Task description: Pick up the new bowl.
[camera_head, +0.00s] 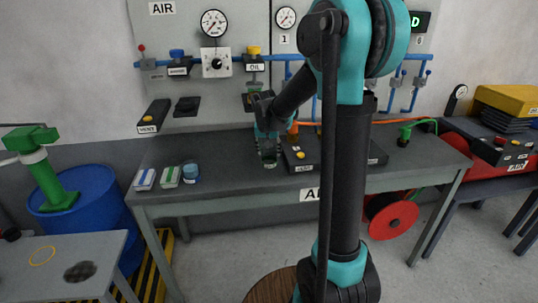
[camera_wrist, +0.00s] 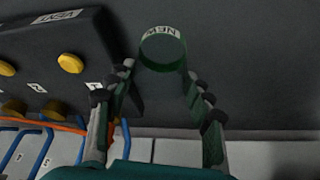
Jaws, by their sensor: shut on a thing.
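The new bowl (camera_wrist: 162,50) is a small dark green round cup with a pale band lettered "NEW". In the wrist view it sits between the tips of my two fingers, at the top centre. My gripper (camera_wrist: 159,74) is shut on it from both sides. In the head view my gripper (camera_head: 268,158) points down over the middle of the grey workbench (camera_head: 232,199), with the bowl (camera_head: 269,163) small and dark at its tips. I cannot tell whether the bowl touches the bench top.
A black box with yellow knobs (camera_head: 299,157) stands close to the right of my gripper; it also shows in the wrist view (camera_wrist: 62,57). Bench between is clear.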

